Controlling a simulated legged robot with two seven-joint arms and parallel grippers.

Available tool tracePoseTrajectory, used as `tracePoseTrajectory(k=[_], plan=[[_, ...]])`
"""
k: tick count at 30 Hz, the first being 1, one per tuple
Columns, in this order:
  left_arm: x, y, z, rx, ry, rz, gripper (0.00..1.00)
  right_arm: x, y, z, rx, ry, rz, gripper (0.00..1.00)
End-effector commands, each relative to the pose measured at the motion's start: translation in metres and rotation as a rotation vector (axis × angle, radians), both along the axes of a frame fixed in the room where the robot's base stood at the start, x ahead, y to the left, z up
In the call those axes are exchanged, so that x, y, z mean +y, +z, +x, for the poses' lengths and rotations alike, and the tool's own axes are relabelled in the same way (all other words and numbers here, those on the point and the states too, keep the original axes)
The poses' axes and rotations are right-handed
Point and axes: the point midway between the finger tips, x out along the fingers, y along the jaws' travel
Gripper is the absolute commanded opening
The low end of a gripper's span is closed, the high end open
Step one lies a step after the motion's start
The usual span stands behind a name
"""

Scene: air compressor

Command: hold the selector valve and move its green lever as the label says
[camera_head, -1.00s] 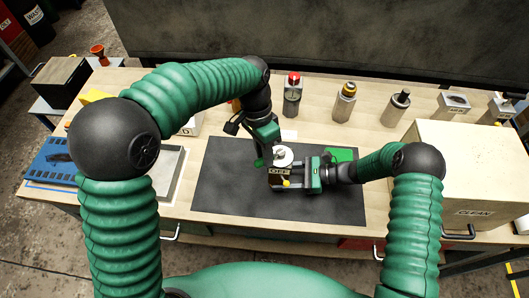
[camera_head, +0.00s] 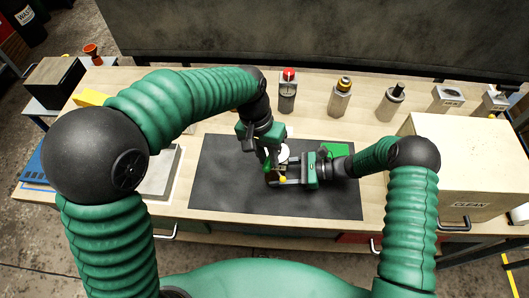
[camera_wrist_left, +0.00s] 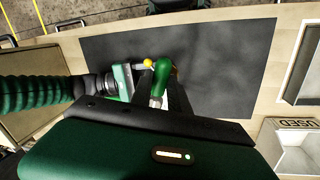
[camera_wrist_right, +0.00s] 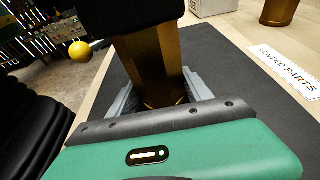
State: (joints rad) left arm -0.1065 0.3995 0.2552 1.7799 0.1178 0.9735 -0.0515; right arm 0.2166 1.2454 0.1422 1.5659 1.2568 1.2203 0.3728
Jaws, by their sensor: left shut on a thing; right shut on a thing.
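The selector valve has a brass body (camera_wrist_right: 150,65), seen large in the right wrist view between the fingers of my right gripper (camera_wrist_right: 155,100). In the head view the valve (camera_head: 271,178) is mostly hidden behind my left gripper (camera_head: 268,162). My right gripper (camera_head: 286,178) is shut on the valve from the right. My left gripper is shut on the green lever (camera_wrist_left: 163,75), which sticks out beyond its fingers in the left wrist view. A yellow ball (camera_wrist_right: 80,52) shows beside the valve. The valve's label is hidden now.
A dark mat (camera_head: 225,185) lies under both grippers, mostly bare at left. A green pad (camera_head: 337,150) is at its right back. Several fittings, one red-topped (camera_head: 288,90), stand behind. A CLEAN box (camera_head: 465,160) is at right; a grey tray (camera_head: 162,172) at left.

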Motion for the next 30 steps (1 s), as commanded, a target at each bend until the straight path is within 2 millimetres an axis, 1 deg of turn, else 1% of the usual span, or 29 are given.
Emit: tracePoseTrajectory(k=[6, 13, 20, 30], plan=[[-0.008, 0.001, -0.001, -0.005, 0.16, 0.0, 0.0, 0.0, -0.001, -0.002, 0.002, 0.004, 0.0, 0.26], [-0.014, 0.001, -0.002, -0.006, 0.272, -0.001, 0.0, 0.0, -0.001, -0.001, 0.002, 0.004, 0.0, 0.26], [-0.016, 0.001, -0.002, -0.005, 0.322, -0.002, 0.0, 0.0, -0.001, -0.001, 0.002, 0.004, 0.0, 0.26], [-0.017, 0.001, -0.002, -0.005, 0.328, -0.002, 0.0, 0.0, -0.001, -0.001, 0.002, 0.004, 0.0, 0.26]])
